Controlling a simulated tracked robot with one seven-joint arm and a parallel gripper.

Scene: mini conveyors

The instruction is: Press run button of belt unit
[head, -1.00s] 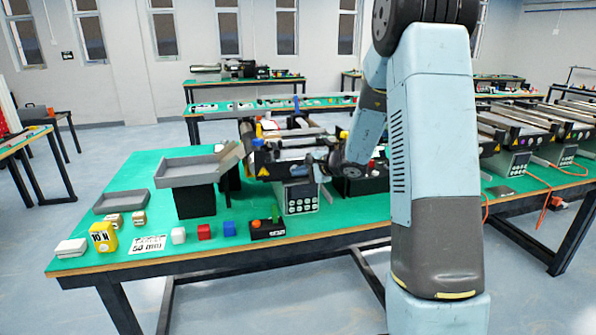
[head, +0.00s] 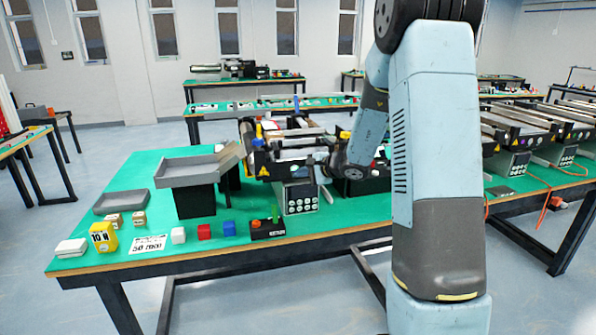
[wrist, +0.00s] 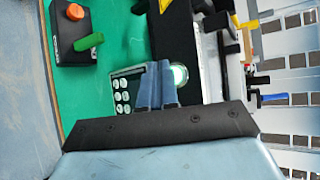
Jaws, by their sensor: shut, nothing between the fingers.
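The belt unit (head: 290,160) stands on the green table in the head view, with its control box (head: 300,198) at the front. In the wrist view the control panel (wrist: 122,94) shows several white round buttons. A round light (wrist: 179,75) glows whitish green on the other side of my fingers. My gripper (wrist: 159,66) is shut and empty, its two blue-grey fingers together over the panel, between the white buttons and the glowing light. The fingers hide part of the panel. I cannot tell whether the tips touch it.
A black box (head: 267,230) with a green lever stands at the table's front edge; in the wrist view it also shows an orange knob (wrist: 75,12). A grey tray (head: 190,168) on a black stand is farther left.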

